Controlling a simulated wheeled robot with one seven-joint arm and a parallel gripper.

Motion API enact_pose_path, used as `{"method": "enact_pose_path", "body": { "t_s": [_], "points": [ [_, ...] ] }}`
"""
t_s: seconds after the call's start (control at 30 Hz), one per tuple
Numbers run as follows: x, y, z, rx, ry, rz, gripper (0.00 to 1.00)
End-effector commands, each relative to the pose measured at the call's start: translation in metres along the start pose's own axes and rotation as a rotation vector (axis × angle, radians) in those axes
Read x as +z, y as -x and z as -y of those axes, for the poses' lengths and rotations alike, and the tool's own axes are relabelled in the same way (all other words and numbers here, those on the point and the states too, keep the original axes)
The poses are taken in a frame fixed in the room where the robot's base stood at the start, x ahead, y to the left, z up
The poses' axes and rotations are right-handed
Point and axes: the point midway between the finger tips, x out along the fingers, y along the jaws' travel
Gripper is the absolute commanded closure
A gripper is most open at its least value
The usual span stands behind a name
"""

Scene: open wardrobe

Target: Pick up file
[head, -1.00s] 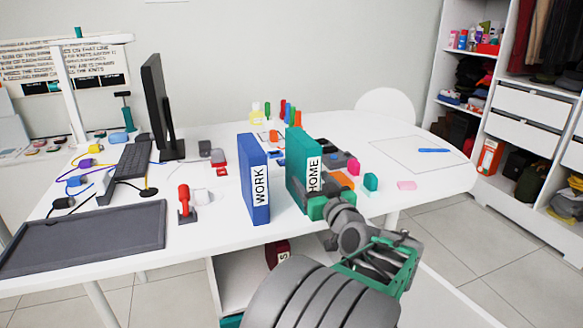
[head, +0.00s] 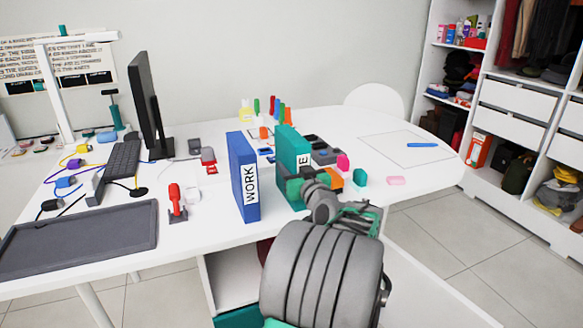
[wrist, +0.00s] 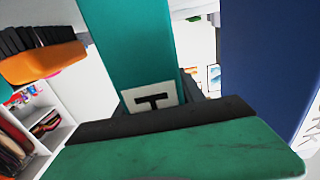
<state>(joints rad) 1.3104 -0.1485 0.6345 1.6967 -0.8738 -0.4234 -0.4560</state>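A teal file (head: 287,146) stands upright on the white desk, its label mostly covered so that only an "E" shows. My gripper (head: 308,184) is at the lower spine of the teal file. In the wrist view one green finger with a dark pad spans the bottom, in front of the file. The other finger is not clear, and whether they grip is hidden.
A red stamp (head: 175,198) and a monitor (head: 147,105) are to the left. The desk's right end (head: 440,172) is mostly clear.

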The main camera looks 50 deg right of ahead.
Motion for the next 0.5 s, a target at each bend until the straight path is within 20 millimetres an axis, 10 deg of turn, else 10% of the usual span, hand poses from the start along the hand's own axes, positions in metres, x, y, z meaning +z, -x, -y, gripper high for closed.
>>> {"method": "enact_pose_path", "body": {
  "t_s": [0.5],
  "points": [
    [0.0002,0.0002,0.0000,0.000,0.000,0.000,0.97]
  ]
}}
